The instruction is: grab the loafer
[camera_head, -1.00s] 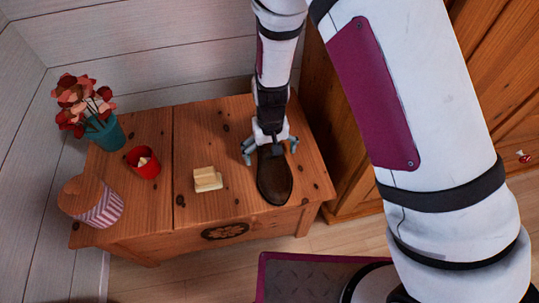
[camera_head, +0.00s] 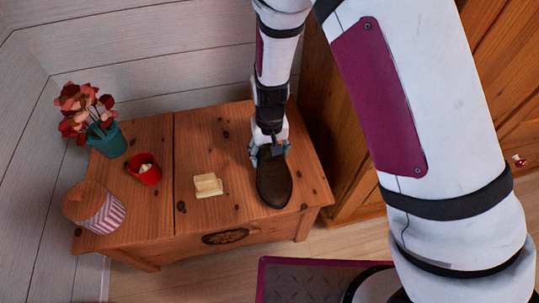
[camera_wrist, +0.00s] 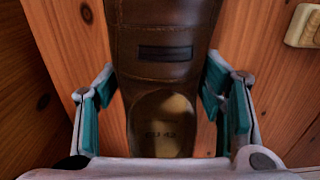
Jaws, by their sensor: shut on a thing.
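The loafer (camera_head: 274,183) is dark brown and sits on the right part of the wooden chest, its toe toward the front edge. My gripper (camera_head: 269,152) is at the heel end, with its fingers closed in on both sides of the shoe. In the wrist view, the loafer (camera_wrist: 160,62) runs up the middle, with a dark strap across it and the pale insole opening nearer to me. My gripper (camera_wrist: 162,100) has a teal-padded finger on each side of it. The contact points are partly hidden. I cannot tell any lift off the chest.
A wooden cabinet (camera_head: 345,150) stands close on the right.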

